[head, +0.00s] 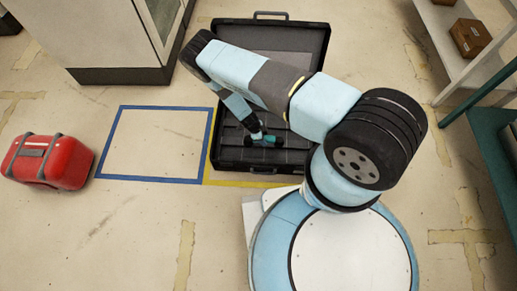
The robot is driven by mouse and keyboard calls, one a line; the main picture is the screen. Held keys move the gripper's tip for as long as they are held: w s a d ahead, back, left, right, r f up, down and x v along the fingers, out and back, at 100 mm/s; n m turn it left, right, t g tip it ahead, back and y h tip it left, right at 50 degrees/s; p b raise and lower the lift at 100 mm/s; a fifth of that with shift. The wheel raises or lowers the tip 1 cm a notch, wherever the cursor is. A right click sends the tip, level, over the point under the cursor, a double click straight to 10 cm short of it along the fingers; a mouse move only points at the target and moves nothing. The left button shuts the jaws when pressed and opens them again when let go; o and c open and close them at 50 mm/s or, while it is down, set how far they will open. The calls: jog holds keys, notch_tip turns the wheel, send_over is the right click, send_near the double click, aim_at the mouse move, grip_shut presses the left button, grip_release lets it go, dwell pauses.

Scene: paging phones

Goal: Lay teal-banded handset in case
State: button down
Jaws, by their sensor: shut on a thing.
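The black case (232,158) lies open on the floor, with its lid (300,38) raised at the back. My arm reaches over the case from the right, and my gripper (255,132) points down into its bottom half. My gripper is shut on a small dark handset with teal on it, the teal-banded handset (271,140). The handset shows low over the case floor; I cannot tell whether it touches it. My arm hides part of the case's right side and lid.
A blue taped rectangle (152,180) on the floor left of the case is empty. A red case (48,160) lies farther left. A pale cabinet (110,35) stands at back left. A shelf with a brown box (470,37) and a green bench (495,150) stand at right.

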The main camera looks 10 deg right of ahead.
jog(key=f, duration=0.1)
jog(key=s+a+f, duration=0.1)
jog(key=a+f, duration=0.1)
jog(key=shift+s+a+f, duration=0.25)
jog(key=shift+s+f, duration=0.1)
jog(key=shift+s, duration=0.05)
jog(key=shift+a+f, duration=0.15)
jog(key=shift+f, duration=1.55)
jog(key=c, duration=0.6)
grip_release()
jog(key=shift+s, duration=0.1)
jog(key=shift+r, duration=0.1)
